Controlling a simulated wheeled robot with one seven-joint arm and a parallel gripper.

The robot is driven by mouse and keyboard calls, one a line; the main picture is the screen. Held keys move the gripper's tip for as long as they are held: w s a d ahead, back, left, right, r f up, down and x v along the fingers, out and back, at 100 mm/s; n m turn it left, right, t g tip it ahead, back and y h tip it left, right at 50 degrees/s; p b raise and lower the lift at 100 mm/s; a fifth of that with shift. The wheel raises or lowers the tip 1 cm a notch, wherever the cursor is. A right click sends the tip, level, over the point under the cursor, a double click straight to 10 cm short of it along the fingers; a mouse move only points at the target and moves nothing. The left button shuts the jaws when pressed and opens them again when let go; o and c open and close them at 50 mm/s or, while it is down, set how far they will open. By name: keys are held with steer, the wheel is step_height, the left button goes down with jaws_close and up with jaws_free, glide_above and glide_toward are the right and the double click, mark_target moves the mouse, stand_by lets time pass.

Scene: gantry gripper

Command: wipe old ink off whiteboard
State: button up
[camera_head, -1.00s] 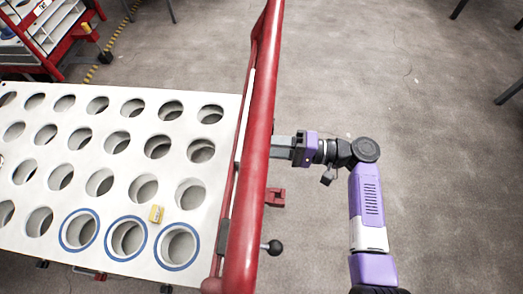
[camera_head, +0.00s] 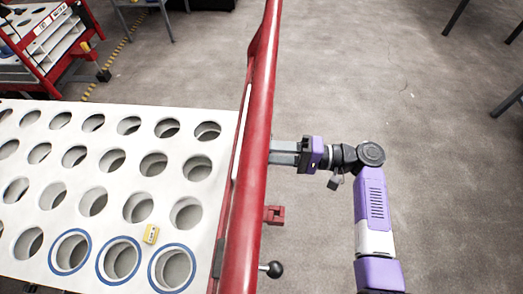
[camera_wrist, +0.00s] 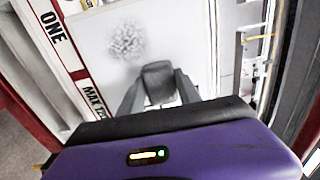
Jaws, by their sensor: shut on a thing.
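In the wrist view, a white board (camera_wrist: 190,35) shows a grey scribble of old ink (camera_wrist: 126,40) on its upper left part. A dark grey eraser block (camera_wrist: 159,78) sits between the two fingers of my gripper (camera_wrist: 160,92), which is shut on it. The eraser appears below and to the right of the ink; whether it touches the board I cannot tell. In the head view, my gripper (camera_head: 285,153) reaches left to the red rail, which hides its fingertips, the eraser and the board's face.
A red rail (camera_head: 258,120) runs upright through the head view. A red cart (camera_head: 45,45) stands at the far left. The floor to the right is open.

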steer(key=shift+s+d, duration=0.1)
steer(key=shift+d, duration=2)
steer(key=shift+d, duration=0.15)
steer(key=shift+d, duration=1.35)
